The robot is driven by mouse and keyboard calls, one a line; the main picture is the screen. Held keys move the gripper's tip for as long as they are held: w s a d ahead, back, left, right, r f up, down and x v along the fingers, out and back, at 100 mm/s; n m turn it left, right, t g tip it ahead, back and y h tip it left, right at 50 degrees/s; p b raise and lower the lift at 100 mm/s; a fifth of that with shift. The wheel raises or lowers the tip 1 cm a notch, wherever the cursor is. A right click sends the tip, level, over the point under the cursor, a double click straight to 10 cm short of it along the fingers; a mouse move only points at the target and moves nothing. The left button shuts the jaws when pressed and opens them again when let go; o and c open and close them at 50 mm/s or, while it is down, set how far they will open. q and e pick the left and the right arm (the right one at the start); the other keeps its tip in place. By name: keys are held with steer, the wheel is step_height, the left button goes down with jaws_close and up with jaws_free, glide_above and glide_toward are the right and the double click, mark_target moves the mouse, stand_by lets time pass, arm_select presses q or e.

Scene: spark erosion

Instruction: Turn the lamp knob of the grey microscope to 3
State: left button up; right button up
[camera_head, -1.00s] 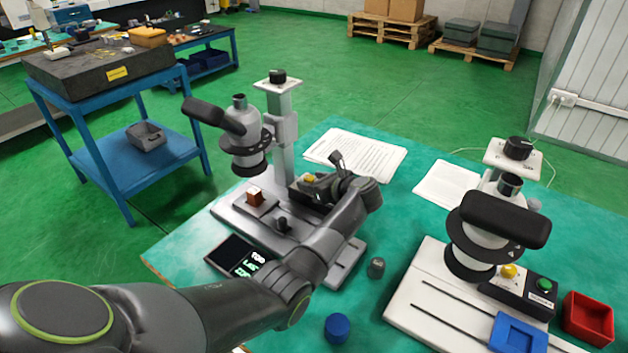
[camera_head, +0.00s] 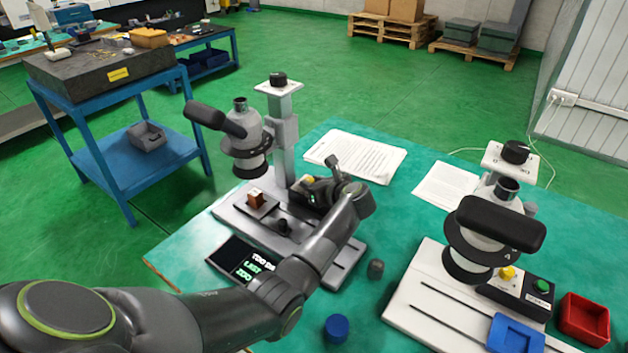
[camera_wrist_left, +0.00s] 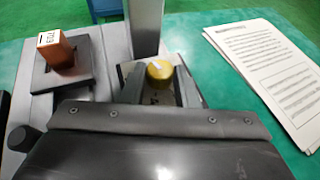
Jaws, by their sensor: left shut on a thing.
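The grey microscope (camera_head: 285,140) stands on the green table, with a grey base. A yellow knob (camera_head: 309,180) is on the dark box at the foot of its column. My left gripper (camera_head: 312,187) reaches this box from the right, and its wrist partly hides it. In the left wrist view the two fingers (camera_wrist_left: 160,84) stand on either side of the yellow knob (camera_wrist_left: 158,70) and are shut on it. The knob's scale and setting cannot be read. A black knob (camera_head: 278,79) sits on top of the column. My right gripper is not in view.
A brown block (camera_head: 255,196) sits on the microscope base. A dark display (camera_head: 235,258) with text, partly hidden by my arm, lies in front. A white microscope (camera_head: 480,240), a blue tray (camera_head: 516,335) and a red tray (camera_head: 584,322) are at right. Papers (camera_head: 355,156) lie behind.

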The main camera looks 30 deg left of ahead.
arm_select(q)
steer(key=m+t+h+p, duration=0.1)
steer(key=m+p, duration=0.1)
steer(key=m+t+h+p, duration=0.2)
steer(key=p, duration=0.1)
steer(key=s+a+m+t+h+p, duration=0.1)
steer(key=m+p, duration=0.1)
steer(key=shift+r+t+h+p, duration=0.35)
steer(key=shift+t+h, duration=0.05)
steer(key=m+h+p, duration=0.1)
steer(key=h+p, duration=0.1)
steer(key=p, duration=0.1)
steer(key=m+t+h+p, duration=0.1)
steer(key=m+h+p, duration=0.1)
steer(key=p, duration=0.2)
steer(key=m+t+h+p, duration=0.1)
steer(key=m+h+p, duration=0.1)
steer(key=p, duration=0.2)
steer(key=shift+a, duration=0.4)
steer(key=shift+a+f+m+h+p, duration=0.1)
steer(key=shift+m+h+p, duration=0.25)
steer(key=shift+m+h, duration=0.15)
steer(key=shift+a+f+m+h+p, duration=0.1)
steer(key=shift+m+h+p, duration=0.3)
steer(key=shift+m, duration=0.1)
steer(key=shift+w+m+h, duration=0.1)
steer(key=shift+m+h, duration=0.4)
steer(key=shift+h+b, duration=0.3)
steer(key=shift+h, duration=0.1)
